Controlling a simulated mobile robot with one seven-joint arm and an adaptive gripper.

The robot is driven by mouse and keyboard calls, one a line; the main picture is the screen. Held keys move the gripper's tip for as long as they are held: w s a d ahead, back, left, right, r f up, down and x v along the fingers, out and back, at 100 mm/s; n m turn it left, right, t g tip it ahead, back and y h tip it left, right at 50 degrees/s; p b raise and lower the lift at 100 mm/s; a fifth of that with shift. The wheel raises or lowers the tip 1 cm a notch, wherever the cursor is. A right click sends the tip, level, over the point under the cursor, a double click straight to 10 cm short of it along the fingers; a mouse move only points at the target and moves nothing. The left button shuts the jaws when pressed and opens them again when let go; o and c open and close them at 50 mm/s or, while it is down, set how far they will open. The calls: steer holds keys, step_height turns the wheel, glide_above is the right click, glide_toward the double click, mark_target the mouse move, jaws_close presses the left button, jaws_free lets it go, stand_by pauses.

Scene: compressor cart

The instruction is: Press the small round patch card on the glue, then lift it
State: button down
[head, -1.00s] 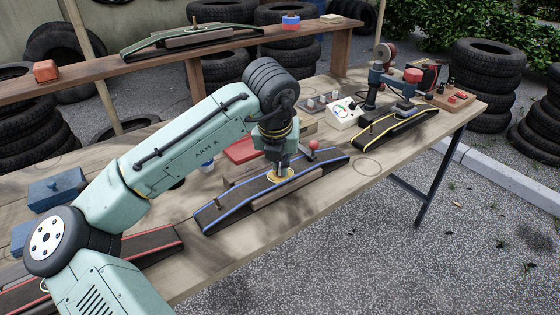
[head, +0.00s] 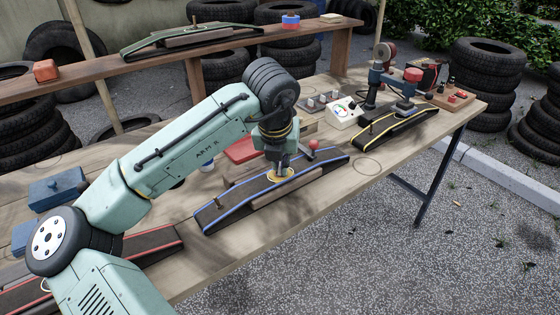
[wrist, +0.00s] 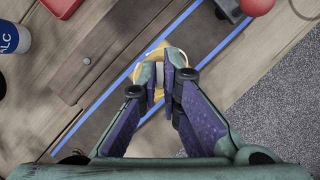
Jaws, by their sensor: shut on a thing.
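My gripper (head: 281,170) points straight down over the blue-edged tyre strip (head: 232,201) on the table. In the wrist view, its two fingers (wrist: 166,80) are close together, shut on a small pale upright piece. A round yellow-rimmed patch card (head: 271,178) lies flat directly under the fingertips, on or very close to the strip. It also shows in the wrist view (wrist: 161,54), partly covered by the fingers. The pale piece looks like the card's grip. Glue is hidden beneath the card, and I cannot tell whether they touch.
A red ball-topped knob (head: 313,145) stands close to the right of my gripper. A yellow-edged strip (head: 392,126) with a press lies farther right. A white dial box (head: 343,114) stands behind. A wooden bar (head: 285,190) runs along the strip's front side.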

steer(key=shift+r+p, duration=3.25)
steer(key=shift+r, duration=0.65)
